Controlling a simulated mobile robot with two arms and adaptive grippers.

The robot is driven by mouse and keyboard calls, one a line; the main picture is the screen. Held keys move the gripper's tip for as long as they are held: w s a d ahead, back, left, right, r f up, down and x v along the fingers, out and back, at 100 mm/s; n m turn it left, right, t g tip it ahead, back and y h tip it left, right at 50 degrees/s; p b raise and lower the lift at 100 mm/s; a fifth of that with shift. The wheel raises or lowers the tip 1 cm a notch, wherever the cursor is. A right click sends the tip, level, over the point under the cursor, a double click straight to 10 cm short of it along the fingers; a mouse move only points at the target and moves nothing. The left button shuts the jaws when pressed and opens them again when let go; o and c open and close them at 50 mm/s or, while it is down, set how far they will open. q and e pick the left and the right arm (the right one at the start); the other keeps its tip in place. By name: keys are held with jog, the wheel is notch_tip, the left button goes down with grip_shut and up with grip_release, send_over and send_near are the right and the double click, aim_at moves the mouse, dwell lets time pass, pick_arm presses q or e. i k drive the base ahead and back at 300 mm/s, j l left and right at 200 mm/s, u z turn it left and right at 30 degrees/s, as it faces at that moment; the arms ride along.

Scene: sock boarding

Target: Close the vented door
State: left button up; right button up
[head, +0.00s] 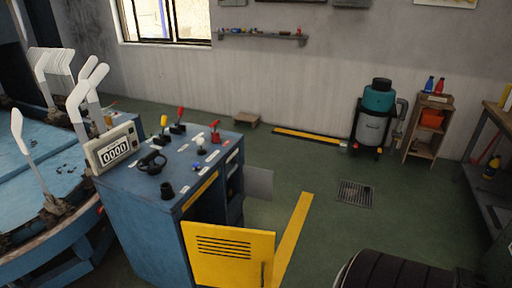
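The vented door (228,257) is a yellow panel with dark horizontal slots near its top and a dark upright handle near its right edge. It stands open at the front of the blue control cabinet (143,225), and a dark opening shows behind it. Its lower part is cut off by the picture's bottom edge. A black ribbed part of my own arm shows at the bottom right, apart from the door. Neither of my grippers is in view.
A grey panel (258,183) sticks out from the cabinet's far right side. Levers and a counter (114,149) sit on its top. A blue machine with white sock forms (40,165) stands left. Green floor (325,215) right of the door is mostly clear.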

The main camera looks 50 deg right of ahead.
aim_at(220, 257)
jog(key=z, duration=1.3)
